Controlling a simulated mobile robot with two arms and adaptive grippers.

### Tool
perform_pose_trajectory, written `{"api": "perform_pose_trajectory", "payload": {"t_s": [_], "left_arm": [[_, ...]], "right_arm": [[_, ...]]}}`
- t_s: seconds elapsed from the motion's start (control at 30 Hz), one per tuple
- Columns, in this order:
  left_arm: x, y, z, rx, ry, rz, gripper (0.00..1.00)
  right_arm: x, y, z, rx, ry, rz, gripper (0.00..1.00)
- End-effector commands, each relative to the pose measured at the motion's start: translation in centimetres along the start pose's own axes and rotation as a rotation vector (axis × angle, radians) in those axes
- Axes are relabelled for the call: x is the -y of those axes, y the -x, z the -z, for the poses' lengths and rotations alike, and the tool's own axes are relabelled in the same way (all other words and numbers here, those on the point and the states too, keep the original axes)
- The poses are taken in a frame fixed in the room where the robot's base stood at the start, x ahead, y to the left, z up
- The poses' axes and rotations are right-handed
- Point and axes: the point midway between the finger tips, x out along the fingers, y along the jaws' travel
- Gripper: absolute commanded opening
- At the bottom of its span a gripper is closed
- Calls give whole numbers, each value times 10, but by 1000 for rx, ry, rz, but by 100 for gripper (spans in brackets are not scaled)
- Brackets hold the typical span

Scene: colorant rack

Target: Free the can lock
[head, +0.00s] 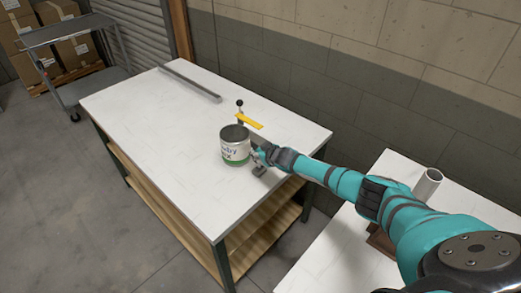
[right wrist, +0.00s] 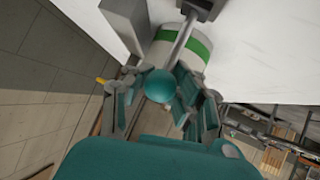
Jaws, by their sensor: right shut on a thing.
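A white can with a green band at its base (head: 236,150) stands upright near the right edge of the white table. The green band also shows in the right wrist view (right wrist: 190,40). My right gripper (head: 262,156) is right of the can. In the right wrist view its fingers are shut around a teal ball knob (right wrist: 159,85) on a grey rod (right wrist: 182,42). The rod runs to a dark grey block (right wrist: 203,7) beside the can. I cannot tell how the rod bears on the can. My left gripper is not in view.
Behind the can are a yellow bar (head: 249,121) and a black ball knob (head: 239,102) on a stem. A long grey rail (head: 190,83) lies at the table's back. The table (head: 150,130) is clear left of the can. A second table (head: 335,245) holds a grey tube (head: 428,184).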

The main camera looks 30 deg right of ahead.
Motion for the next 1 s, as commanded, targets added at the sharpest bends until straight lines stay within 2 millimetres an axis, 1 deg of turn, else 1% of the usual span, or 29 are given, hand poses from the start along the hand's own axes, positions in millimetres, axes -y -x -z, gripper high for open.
{"api": "perform_pose_trajectory", "payload": {"t_s": [0.47,0.5,0.7,0.73,1.0], "left_arm": [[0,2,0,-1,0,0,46],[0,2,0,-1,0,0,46],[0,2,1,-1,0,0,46],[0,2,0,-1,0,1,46],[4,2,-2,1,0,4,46]], "right_arm": [[-1,-1,-1,20,8,-2,0],[-1,-1,-1,20,8,-2,25],[0,-1,0,17,6,0,51],[0,-1,0,17,6,0,53],[0,0,0,15,5,1,53]]}}
